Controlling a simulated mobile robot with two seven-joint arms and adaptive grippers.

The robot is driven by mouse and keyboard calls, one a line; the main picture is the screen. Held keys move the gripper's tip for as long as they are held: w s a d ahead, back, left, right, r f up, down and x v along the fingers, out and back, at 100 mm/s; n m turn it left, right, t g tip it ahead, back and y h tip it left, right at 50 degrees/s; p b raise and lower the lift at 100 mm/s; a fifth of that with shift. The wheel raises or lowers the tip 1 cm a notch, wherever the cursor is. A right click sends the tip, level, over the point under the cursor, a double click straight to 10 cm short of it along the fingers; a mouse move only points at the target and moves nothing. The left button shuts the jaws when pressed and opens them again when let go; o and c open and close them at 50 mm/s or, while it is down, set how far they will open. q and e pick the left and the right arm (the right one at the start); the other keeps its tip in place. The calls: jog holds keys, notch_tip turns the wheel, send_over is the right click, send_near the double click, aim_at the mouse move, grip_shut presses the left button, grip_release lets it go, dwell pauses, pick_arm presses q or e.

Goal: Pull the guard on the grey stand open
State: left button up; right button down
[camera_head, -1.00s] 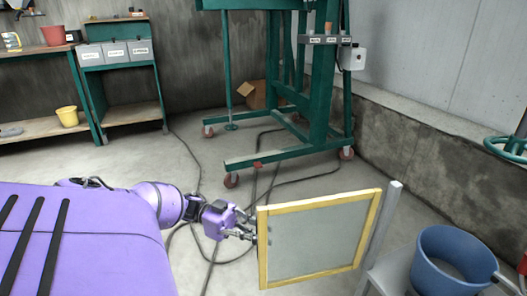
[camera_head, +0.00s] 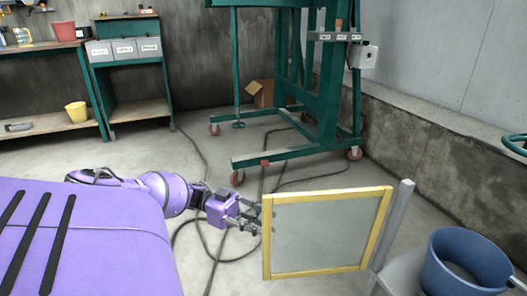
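The guard (camera_head: 325,233) is a flat grey panel in a yellow frame, standing upright at the lower middle of the head view. Its right edge is beside the grey post (camera_head: 392,228) of the stand, and its left edge is out to the left. My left gripper (camera_head: 256,217) is at that left edge, its fingers reaching to the yellow frame. Whether they are closed on the frame is too small to tell. My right gripper is not in view.
A blue bucket (camera_head: 436,277) is on the grey stand (camera_head: 401,273) at the lower right. A green wheeled frame (camera_head: 330,100) stands behind, with dark cables (camera_head: 205,250) on the floor. A concrete ledge (camera_head: 440,160) runs along the right wall.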

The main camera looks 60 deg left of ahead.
pick_arm(q)
jog(key=shift+w+d+r, duration=0.1)
jog(key=shift+w, duration=0.1)
jog(key=v, duration=0.7)
jog(key=shift+a, duration=0.25)
jog(key=shift+s, duration=0.1)
